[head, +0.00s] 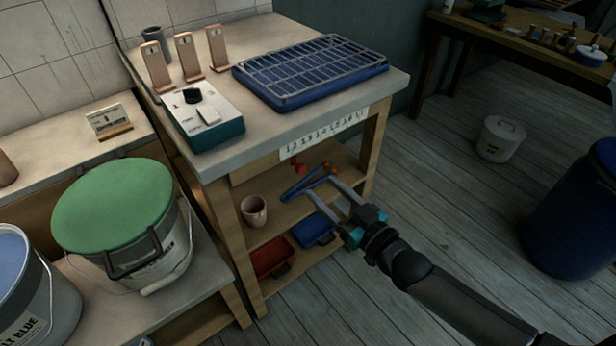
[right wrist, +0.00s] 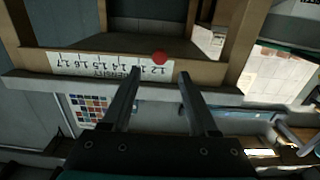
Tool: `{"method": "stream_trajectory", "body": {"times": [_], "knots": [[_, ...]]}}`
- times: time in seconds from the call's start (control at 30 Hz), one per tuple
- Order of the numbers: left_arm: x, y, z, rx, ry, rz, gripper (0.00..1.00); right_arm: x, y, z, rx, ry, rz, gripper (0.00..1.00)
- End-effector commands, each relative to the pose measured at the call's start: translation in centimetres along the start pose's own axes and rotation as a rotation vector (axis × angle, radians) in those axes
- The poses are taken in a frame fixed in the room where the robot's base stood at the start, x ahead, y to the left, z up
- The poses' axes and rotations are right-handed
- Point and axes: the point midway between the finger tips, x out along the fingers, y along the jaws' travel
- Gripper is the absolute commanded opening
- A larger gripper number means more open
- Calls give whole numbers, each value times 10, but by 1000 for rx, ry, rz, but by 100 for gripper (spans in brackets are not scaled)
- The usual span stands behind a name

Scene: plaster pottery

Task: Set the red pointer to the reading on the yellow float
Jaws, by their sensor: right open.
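The red pointer (head: 298,166) shows as a small red knob at the lower edge of the white numbered scale (head: 322,134), near its left end in the head view. In the right wrist view the scale (right wrist: 90,65) is upside down and the red pointer (right wrist: 160,58) is by its 1.2 mark. My right gripper (head: 322,188) is open in front of the bench, below the scale. In the right wrist view the pointer lies between the lines of its open fingers (right wrist: 160,72), beyond the tips. I cannot make out a yellow float. My left gripper is out of view.
A blue tray with a grid (head: 312,72) and a control box (head: 203,115) stand on the bench. The shelves below hold a cup (head: 254,211), blue-handled tool (head: 305,183) and red bin (head: 272,259). A green-lidded bucket (head: 112,203) stands left. Floor at right is partly clear.

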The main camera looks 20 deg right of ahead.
Motion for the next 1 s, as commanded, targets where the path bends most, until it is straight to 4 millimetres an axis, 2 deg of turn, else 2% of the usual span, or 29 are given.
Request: {"method": "stream_trajectory", "body": {"times": [0.3,0.5,0.93,1.0], "knots": [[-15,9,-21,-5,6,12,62,42,0,0,0,3,0,60],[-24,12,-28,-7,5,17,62,58,0,1,0,1,1,60],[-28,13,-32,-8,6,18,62,63,0,0,0,-1,0,60],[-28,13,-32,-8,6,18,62,63,0,0,0,-1,0,53]]}}
